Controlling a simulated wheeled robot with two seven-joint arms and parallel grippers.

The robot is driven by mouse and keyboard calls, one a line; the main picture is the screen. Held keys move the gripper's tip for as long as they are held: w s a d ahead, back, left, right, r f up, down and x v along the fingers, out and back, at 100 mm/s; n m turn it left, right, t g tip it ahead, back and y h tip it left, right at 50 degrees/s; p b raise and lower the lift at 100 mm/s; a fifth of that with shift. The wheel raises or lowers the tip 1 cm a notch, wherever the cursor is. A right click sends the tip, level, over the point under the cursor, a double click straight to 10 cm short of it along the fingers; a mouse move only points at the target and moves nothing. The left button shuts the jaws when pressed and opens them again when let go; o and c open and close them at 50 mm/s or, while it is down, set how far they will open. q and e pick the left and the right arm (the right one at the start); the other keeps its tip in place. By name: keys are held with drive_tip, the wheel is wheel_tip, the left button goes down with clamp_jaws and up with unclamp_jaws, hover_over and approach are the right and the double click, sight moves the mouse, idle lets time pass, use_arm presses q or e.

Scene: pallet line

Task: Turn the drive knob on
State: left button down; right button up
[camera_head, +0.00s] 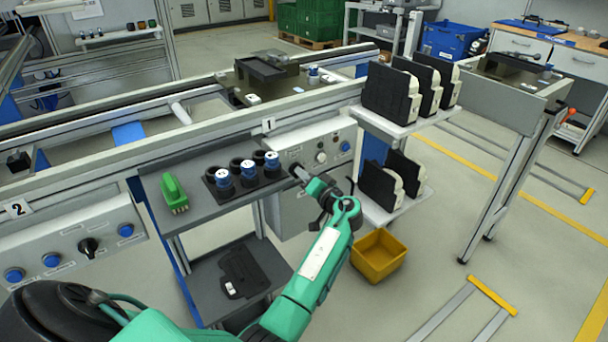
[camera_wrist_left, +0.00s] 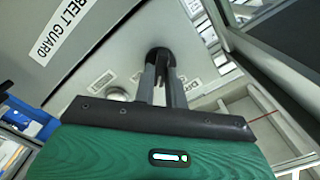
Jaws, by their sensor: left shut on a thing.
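The black drive knob (camera_wrist_left: 160,56) sits on the grey control panel (camera_wrist_left: 95,60), between the fingertips in the left wrist view. A partly hidden label starting "DRI" is beside it. My left gripper (camera_wrist_left: 163,78) is shut on the knob, with a finger on either side. In the head view, my left gripper (camera_head: 299,172) reaches the left part of the panel (camera_head: 318,142) marked 1 and hides the knob there. How far the knob is turned cannot be told. My right gripper is not in view.
The panel also carries a pale button (camera_head: 321,157) and a blue button (camera_head: 345,146). A yellow bin (camera_head: 378,256) is on the floor. Panel 2 has another black knob (camera_head: 88,247).

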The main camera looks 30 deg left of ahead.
use_arm(q)
drive_tip(key=shift+w+m+p, duration=0.1)
drive_tip(key=shift+m+p, duration=2.05)
drive_tip(key=shift+m, duration=2.15)
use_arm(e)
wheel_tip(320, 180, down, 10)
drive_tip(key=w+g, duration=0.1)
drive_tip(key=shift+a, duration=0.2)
use_arm(q)
drive_tip(key=c, duration=1.4)
unclamp_jaws()
drive_tip(key=shift+f, duration=0.1)
drive_tip(key=shift+c, duration=0.2)
drive_tip(key=shift+d, duration=0.1)
